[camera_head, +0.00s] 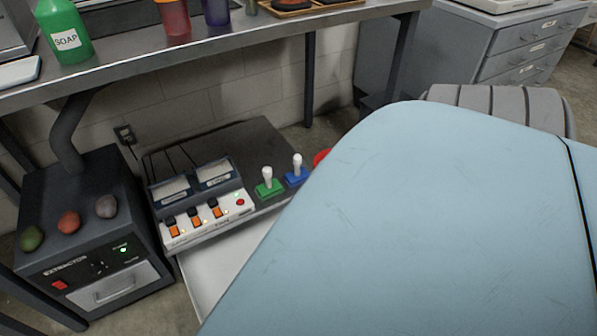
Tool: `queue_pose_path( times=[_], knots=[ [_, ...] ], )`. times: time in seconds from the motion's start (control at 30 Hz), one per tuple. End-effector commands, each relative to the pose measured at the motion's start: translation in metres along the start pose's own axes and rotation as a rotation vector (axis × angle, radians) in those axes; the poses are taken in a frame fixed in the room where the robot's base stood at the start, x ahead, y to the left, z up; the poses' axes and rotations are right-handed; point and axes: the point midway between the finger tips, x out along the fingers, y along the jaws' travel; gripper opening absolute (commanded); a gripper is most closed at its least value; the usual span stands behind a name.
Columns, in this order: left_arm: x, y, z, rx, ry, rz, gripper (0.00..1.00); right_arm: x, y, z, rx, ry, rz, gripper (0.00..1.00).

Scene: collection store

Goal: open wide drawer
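A grey cabinet (465,42) stands at the top right, partly cut off by the frame. Its front has several stacked drawers (525,37) with small labels and handles, and they look shut. The lower part of the cabinet is hidden. I cannot tell which drawer is the wide one. A dark box marked EXTRACTOR (90,235) at the lower left has a light front panel with a handle (115,287), which looks shut. Neither of my grippers is in view.
A metal bench (215,38) crosses the top left, bearing a green soap bottle (66,35). A large pale blue shape close to the camera hides the lower right.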

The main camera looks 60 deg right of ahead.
Motion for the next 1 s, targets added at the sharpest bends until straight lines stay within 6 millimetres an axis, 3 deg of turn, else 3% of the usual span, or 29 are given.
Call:
queue_pose_path(
  times=[0.53, 0.57, 0.67, 1.0],
  knots=[
    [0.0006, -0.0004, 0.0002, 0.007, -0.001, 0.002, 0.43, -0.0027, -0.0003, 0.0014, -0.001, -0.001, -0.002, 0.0],
    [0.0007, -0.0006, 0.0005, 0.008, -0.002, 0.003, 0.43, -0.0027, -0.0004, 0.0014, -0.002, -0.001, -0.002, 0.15],
    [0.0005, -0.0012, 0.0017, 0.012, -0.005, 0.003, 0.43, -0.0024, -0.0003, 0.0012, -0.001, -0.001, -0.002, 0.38],
    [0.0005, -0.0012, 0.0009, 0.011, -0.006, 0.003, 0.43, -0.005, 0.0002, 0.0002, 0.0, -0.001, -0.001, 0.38]
  ],
)
